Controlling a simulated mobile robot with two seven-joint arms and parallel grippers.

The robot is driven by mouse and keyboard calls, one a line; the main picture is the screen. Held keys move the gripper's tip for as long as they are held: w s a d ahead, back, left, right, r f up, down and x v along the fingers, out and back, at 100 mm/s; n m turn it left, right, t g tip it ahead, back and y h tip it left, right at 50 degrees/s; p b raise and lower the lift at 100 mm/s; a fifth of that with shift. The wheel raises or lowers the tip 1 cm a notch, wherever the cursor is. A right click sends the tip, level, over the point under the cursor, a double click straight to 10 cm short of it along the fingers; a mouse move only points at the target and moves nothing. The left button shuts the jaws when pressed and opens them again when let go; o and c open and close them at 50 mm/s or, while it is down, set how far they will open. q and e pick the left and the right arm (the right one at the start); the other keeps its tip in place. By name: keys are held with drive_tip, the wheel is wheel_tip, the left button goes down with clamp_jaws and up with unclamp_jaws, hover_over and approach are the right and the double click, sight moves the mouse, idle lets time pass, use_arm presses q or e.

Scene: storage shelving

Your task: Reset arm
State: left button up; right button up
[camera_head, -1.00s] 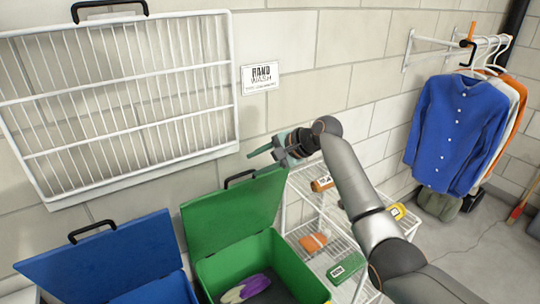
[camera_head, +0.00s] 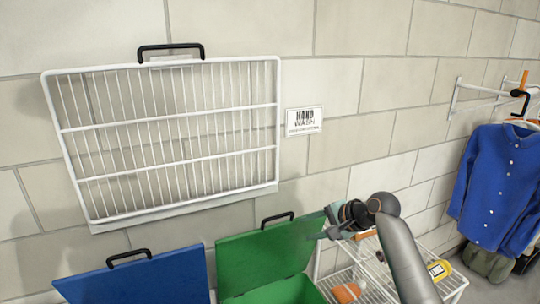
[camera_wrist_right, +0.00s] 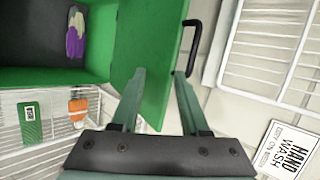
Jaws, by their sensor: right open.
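My right gripper (camera_head: 326,230) is open and empty, beside the right edge of the raised green lid (camera_head: 265,252) in the head view. In the right wrist view its two fingers (camera_wrist_right: 160,82) stand apart, with the green lid (camera_wrist_right: 150,45) showing beyond and between them. I cannot tell whether a finger touches the lid. My right arm (camera_head: 405,260) comes up from the lower right. My left gripper is not in view.
A blue bin lid (camera_head: 140,280) stands left of the green bin (camera_head: 285,292). A white wire rack (camera_head: 175,135) and hand-wash sign (camera_head: 304,121) are on the wall. A wire shelf (camera_head: 375,290) stands beneath my arm; a blue shirt (camera_head: 500,185) hangs at right.

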drive_tip(key=s+d+f+n+h, duration=0.1)
drive_tip(key=s+f+n+h, duration=0.15)
drive_tip(key=s+f, duration=0.75)
drive_tip(key=s+d+f+n+h, duration=0.1)
drive_tip(key=s+f+n, duration=0.35)
drive_tip(key=f, duration=0.95)
drive_tip(key=s+f+n+t, duration=0.1)
drive_tip(key=s+f+n, duration=0.1)
drive_tip(key=s, duration=0.9)
drive_tip(key=s+f+n+t, duration=0.1)
drive_tip(key=s+n, duration=0.3)
drive_tip(key=s, duration=0.7)
drive_tip(key=shift+s+f+h, duration=0.2)
drive_tip(key=shift+f+h, duration=0.25)
drive_tip(key=shift+f, duration=0.05)
